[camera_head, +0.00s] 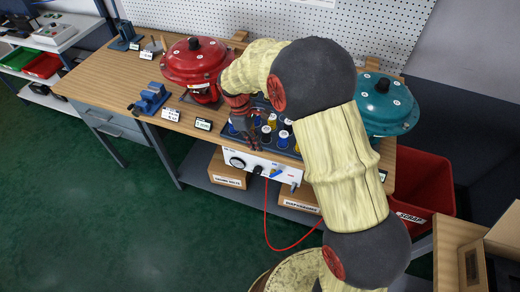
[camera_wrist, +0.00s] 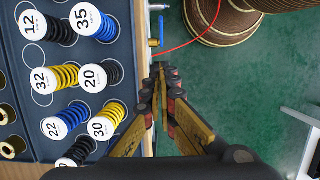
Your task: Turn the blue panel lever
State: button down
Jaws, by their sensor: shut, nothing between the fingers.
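The blue panel lever (camera_head: 277,173) is on the front of a white panel box (camera_head: 248,168) at the bench's front edge. In the wrist view the lever (camera_wrist: 154,42) shows beyond my fingertips, near a brass fitting. My gripper (camera_wrist: 162,72) is shut and empty, beside the panel front. In the head view my gripper (camera_head: 253,146) is above the panel's left part, left of the lever and apart from it. My arm hides part of the bench to the right.
A tray (camera_wrist: 120,62) of numbered springs lies behind the panel, close to my gripper. A red hose (camera_head: 266,215) hangs from the panel front. A red pot-shaped actuator (camera_head: 195,62) and a teal one (camera_head: 385,105) stand on the bench. The green floor in front is open.

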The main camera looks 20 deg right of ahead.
jog(key=b+x, duration=0.3)
jog(key=x, duration=0.5)
jog(key=shift+f, duration=0.35)
jog(key=shift+s+d+f+b, duration=0.35)
jog(key=shift+s+d+f, duration=0.05)
jog(key=shift+d, duration=0.2)
jog(key=shift+s+d+f+b, duration=0.35)
jog(key=shift+s+d+f, duration=0.1)
jog(key=shift+d, duration=0.1)
jog(key=shift+s+d+f, duration=0.1)
jog(key=shift+s+d, duration=0.1)
jog(key=shift+d, duration=0.1)
jog(key=shift+s+d+t+y, duration=0.15)
jog(key=shift+d+t+y, duration=0.05)
jog(key=shift+t+y, duration=0.1)
